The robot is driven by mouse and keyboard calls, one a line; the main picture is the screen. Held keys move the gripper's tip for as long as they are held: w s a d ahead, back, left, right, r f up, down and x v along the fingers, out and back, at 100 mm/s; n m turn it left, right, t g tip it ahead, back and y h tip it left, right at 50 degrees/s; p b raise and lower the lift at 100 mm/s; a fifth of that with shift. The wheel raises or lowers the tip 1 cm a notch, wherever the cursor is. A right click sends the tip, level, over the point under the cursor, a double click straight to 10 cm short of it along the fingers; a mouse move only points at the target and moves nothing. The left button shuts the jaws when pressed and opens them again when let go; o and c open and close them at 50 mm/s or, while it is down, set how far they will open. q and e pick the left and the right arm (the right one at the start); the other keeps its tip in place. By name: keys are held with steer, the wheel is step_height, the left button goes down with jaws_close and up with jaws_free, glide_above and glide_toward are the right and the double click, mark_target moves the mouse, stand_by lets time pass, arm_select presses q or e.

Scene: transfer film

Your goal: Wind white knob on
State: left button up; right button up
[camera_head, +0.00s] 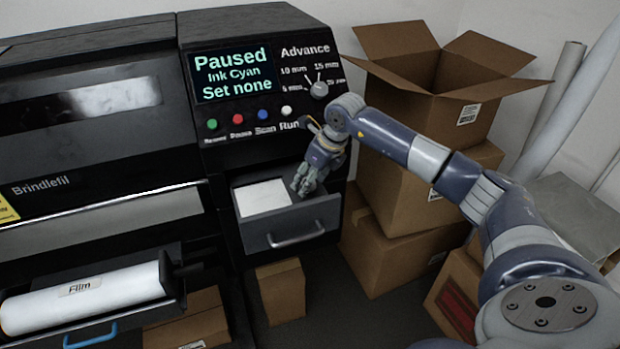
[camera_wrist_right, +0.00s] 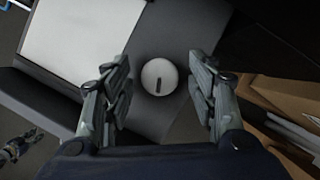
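A white round knob (camera_wrist_right: 160,76) with a short dark mark shows in the right wrist view, on the grey floor of the drawer (camera_wrist_right: 150,118) beside a white sheet or block. My right gripper (camera_wrist_right: 158,85) is open, with one finger on each side of the knob and gaps to both. In the head view my right gripper (camera_head: 303,186) points down into the open drawer (camera_head: 296,222) and hides the knob. A grey-white dial (camera_head: 319,90) sits on the panel under "Advance". A small gripper, likely my left, shows at the lower left of the wrist view (camera_wrist_right: 18,146).
The screen (camera_head: 233,73) reads "Paused, Ink Cyan, Set none". Several coloured buttons line the panel, with a white one (camera_head: 286,111) near my right wrist. Stacked cardboard boxes (camera_head: 392,180) stand right of the machine. A film roll (camera_head: 85,296) lies at lower left.

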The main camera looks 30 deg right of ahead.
steer(key=v, duration=1.2)
steer(key=shift+f, duration=0.1)
stand_by(0.4)
